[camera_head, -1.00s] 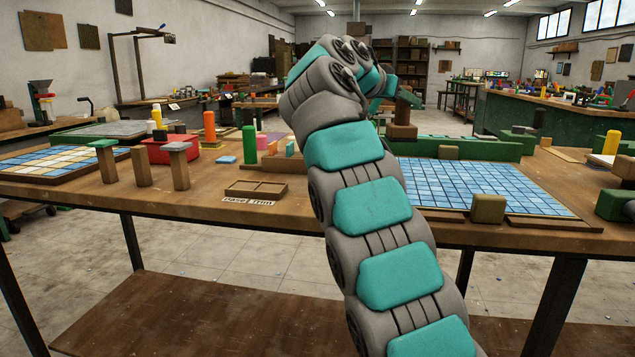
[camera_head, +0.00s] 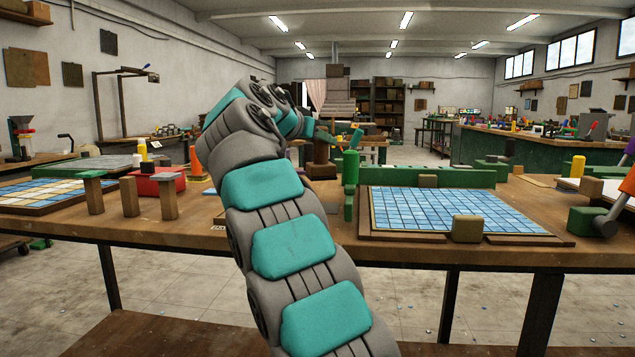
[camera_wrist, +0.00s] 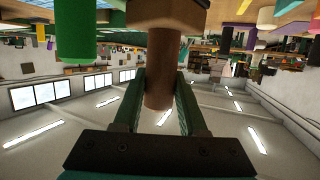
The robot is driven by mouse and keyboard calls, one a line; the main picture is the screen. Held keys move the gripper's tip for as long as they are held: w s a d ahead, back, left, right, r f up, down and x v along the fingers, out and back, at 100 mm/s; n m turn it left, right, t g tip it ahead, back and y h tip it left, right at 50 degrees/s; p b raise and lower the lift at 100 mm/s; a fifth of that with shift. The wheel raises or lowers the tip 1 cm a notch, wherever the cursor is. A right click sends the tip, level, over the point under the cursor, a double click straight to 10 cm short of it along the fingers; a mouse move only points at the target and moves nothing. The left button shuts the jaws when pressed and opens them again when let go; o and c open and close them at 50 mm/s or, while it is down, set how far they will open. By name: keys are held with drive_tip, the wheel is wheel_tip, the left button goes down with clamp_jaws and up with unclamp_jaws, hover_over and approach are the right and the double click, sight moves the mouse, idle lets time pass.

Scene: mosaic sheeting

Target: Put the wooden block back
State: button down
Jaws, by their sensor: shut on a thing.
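My gripper (camera_wrist: 158,88) is shut on the round brown handle of a wooden block (camera_wrist: 168,12), whose wider tan part shows at the top of the wrist view. In the head view the held block (camera_head: 321,158) shows brown beyond my arm, behind and left of a standing green cylinder (camera_head: 350,172). Whether it touches anything below cannot be told. My gripper (camera_head: 325,137) is small and partly hidden there.
A blue tile sheet (camera_head: 450,208) lies on the workbench right of my gripper, with a tan block (camera_head: 466,229) at its front edge. A green rail (camera_head: 450,174) runs behind it. Upright posts (camera_head: 130,196) and a red box (camera_head: 160,183) stand left.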

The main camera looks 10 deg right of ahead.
sight(320, 169)
drive_tip(key=shift+f+b, duration=0.65)
drive_tip(key=shift+f, duration=2.8)
drive_tip(key=shift+f, duration=0.2)
drive_tip(key=shift+c, duration=2.3)
unclamp_jaws()
drive_tip(key=shift+r, duration=0.15)
drive_tip(key=shift+a+r, duration=0.1)
drive_tip(key=b+v, duration=0.1)
drive_tip(key=v, duration=1.1)
